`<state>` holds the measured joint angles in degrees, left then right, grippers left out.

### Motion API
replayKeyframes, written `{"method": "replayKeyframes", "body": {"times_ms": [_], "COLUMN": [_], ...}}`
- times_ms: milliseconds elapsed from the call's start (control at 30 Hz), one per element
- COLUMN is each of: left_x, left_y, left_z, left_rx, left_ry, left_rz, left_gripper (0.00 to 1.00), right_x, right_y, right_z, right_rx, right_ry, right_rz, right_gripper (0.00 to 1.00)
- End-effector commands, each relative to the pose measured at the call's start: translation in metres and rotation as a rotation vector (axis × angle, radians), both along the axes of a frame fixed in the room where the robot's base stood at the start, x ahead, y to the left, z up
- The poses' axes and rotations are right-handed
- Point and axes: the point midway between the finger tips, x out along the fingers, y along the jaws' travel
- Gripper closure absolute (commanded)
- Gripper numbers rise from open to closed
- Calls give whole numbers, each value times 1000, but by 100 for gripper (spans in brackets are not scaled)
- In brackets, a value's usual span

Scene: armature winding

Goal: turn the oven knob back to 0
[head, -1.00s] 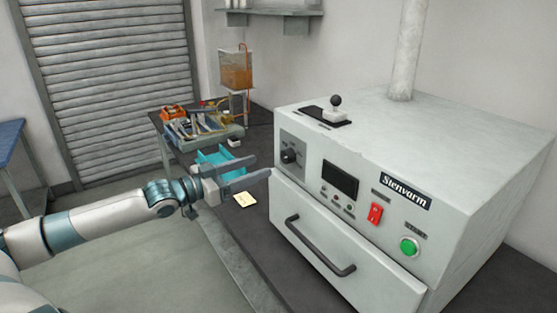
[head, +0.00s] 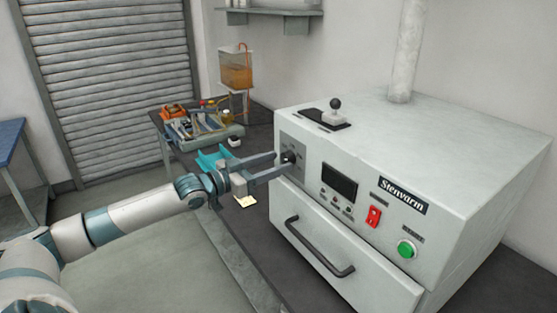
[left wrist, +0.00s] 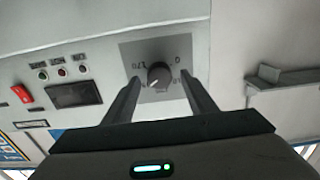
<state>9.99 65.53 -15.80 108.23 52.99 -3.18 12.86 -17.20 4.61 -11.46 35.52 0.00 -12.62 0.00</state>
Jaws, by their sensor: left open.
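The oven (head: 420,140) is a pale grey box marked Stenvarm on the dark bench. Its black knob (left wrist: 159,75) sits on a grey dial plate (left wrist: 178,50) with printed marks, a 0 among them. In the head view the knob (head: 288,157) is partly hidden by my fingers. My left gripper (head: 280,162) is open, its fingers pointing at the oven front. In the left wrist view its fingertips (left wrist: 160,83) stand on either side of the knob, with gaps showing; I cannot tell whether either touches. My right gripper is not in view.
The oven front also carries a dark display (head: 339,180), a red switch (head: 374,216), a green button (head: 406,249) and a drawer handle (head: 318,248). A tool tray (head: 232,132), a blue tray (head: 210,157) and a yellow note (head: 246,202) lie on the bench.

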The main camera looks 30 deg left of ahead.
Motion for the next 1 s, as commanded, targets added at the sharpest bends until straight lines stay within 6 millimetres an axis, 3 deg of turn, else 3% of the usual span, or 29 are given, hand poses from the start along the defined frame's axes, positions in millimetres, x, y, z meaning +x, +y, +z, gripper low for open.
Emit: {"method": "replayKeyframes", "body": {"times_ms": [233,633,800,1000], "left_x": [12,14,14,14], "left_y": [-5,-7,-6,-6], "left_z": [1,0,0,1], "left_rx": [1,2,2,-1], "left_ry": [0,0,-1,0], "left_rz": [-1,-1,-1,-1], "left_gripper": [48,48,89,89], "right_x": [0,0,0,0], "right_y": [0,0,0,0], "right_z": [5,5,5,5], "right_rx": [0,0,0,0], "right_ry": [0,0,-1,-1], "right_rz": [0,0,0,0], "right_gripper": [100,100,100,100]}}
